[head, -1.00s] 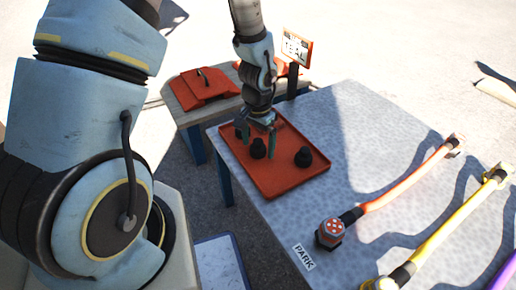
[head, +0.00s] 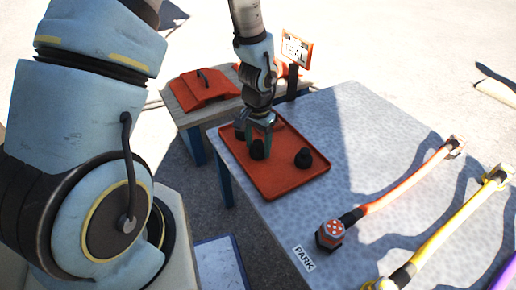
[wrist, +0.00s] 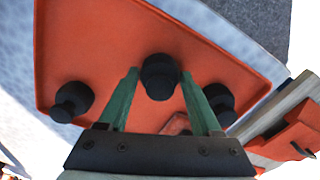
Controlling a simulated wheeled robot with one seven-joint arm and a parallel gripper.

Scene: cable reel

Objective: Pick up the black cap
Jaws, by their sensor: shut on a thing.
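Three black caps are on or just over a red-orange tray (head: 285,185). My gripper (head: 262,143) points down over the tray and is shut on the middle black cap (head: 257,151). In the wrist view this cap (wrist: 160,76) sits between the two green fingertips. A second black cap (head: 303,158) stands to its right in the head view, at the left in the wrist view (wrist: 72,101). A third black cap (wrist: 218,101) shows beside the right finger in the wrist view; in the head view it is mostly hidden by my gripper. I cannot tell whether the held cap touches the tray.
The tray lies on a speckled grey table (head: 350,120). An orange cable (head: 405,180) and a yellow cable (head: 450,225) lie to the right, near a PARK label (head: 303,258). A side bench with a red lidded piece (head: 203,88) and a sign (head: 296,49) stand behind.

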